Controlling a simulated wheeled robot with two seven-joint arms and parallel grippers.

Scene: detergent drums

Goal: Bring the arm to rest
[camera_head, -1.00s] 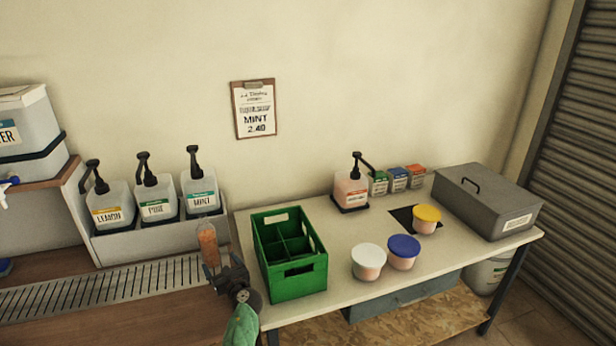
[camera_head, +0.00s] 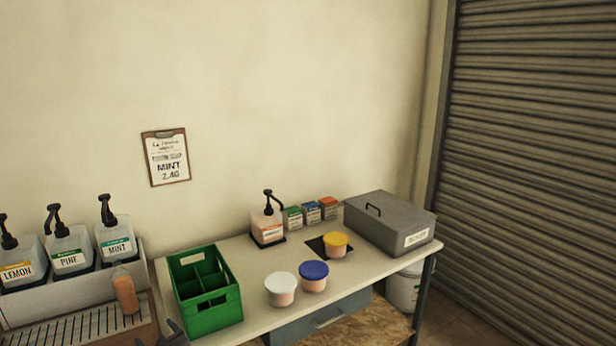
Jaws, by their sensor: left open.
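My left gripper (camera_head: 172,337) shows only in part at the bottom edge, left of the middle, in front of the green crate (camera_head: 215,321). Its jaws are open, and I see nothing between them. A bottle with orange liquid (camera_head: 126,294) stands upright at the drip grate, below the MINT dispenser (camera_head: 117,247), up and left of the gripper and apart from it. Most of my left arm is out of view. My right gripper is not in view.
The table holds a white-lidded tub (camera_head: 281,291), a blue-lidded tub (camera_head: 314,278), a yellow-lidded tub (camera_head: 336,246), a pump bottle (camera_head: 267,228) and a grey box (camera_head: 390,224). PINE (camera_head: 69,255) and LEMON (camera_head: 18,268) dispensers stand left. The table front (camera_head: 250,318) is clear.

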